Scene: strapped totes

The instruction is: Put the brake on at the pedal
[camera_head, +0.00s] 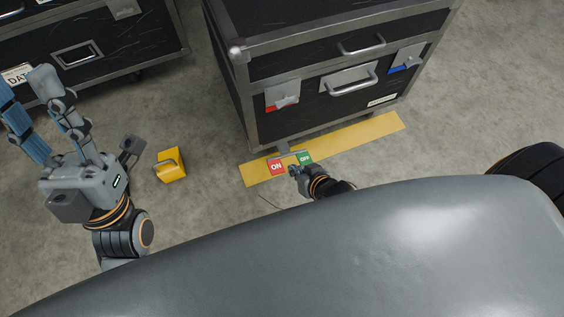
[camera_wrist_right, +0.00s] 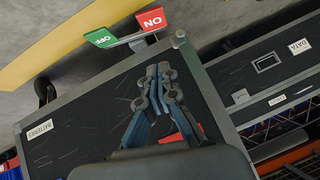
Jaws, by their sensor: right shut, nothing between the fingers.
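The brake pedal sticks out from under the near side of the black case (camera_head: 293,125). It has a red ON plate (camera_head: 277,166) and a green OFF plate (camera_head: 304,158) on a grey bar. In the right wrist view, the ON plate (camera_wrist_right: 152,19) and OFF plate (camera_wrist_right: 100,38) lie beyond the fingertips. My right gripper (camera_head: 294,171) is shut and empty, low beside the plates; its fingers also show in the wrist view (camera_wrist_right: 158,72). I cannot tell whether it touches the pedal or which plate is lower. My left gripper (camera_head: 26,88) is open and empty at the far left.
A yellow strip (camera_head: 355,139) on the floor runs along the case. A yellow block with a handle (camera_head: 171,165) stands on the floor to the left. Another black case (camera_head: 115,48), labelled DATA, stands at the upper left. Bare floor lies between the cases.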

